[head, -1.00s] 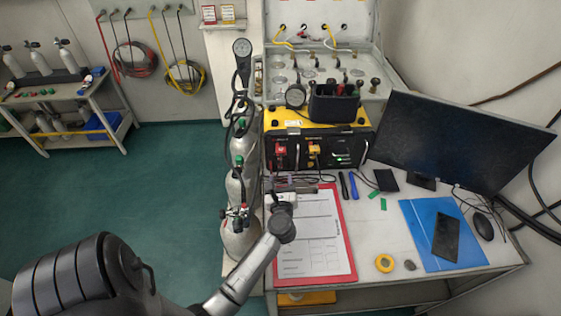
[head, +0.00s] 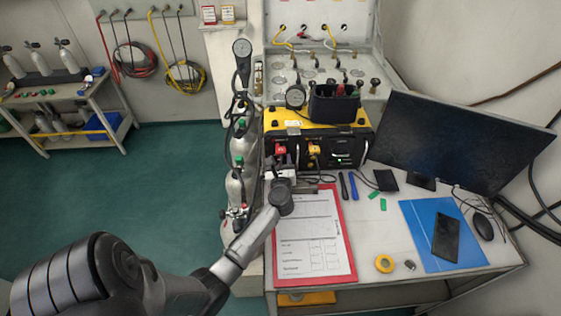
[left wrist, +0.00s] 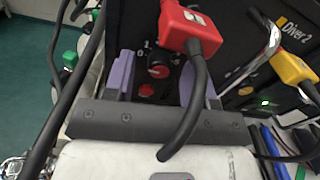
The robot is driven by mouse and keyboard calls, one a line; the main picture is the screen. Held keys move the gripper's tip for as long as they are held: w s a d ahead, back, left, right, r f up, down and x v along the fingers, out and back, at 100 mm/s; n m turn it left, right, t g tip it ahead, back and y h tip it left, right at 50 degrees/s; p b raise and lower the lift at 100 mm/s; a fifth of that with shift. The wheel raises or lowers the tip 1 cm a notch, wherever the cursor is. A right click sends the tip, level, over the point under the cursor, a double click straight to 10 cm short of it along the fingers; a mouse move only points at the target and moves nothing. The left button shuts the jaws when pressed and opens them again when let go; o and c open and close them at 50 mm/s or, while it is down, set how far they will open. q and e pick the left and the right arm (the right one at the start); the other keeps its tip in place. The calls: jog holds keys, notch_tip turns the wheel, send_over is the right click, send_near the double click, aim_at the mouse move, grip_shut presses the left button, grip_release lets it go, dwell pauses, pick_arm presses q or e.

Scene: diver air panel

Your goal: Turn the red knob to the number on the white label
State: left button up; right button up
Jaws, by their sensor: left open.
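The red knob (left wrist: 158,68) is on the dark front of the yellow-topped panel (head: 290,124), with small white marks, seemingly 0 and 1, above it. A second red round part (left wrist: 146,90) sits below it. My left gripper (left wrist: 157,62) is open, its two purple fingers on either side of the knob in the left wrist view. I cannot tell whether they touch it. In the head view the left gripper (head: 281,172) is right in front of the panel and hides the knob. I cannot make out a number on a white label. My right gripper is not in view.
A red connector (left wrist: 190,27) with a thick black cable hangs close above and in front of the gripper. A yellow connector (left wrist: 294,66) is to its right. Gas cylinders (head: 240,185) stand left of the bench. A red clipboard (head: 344,225) lies below the arm.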

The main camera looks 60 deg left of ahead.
pick_arm(q)
jog(key=shift+c, duration=0.5)
jog(key=c, duration=0.8)
jog(key=shift+r, duration=0.1)
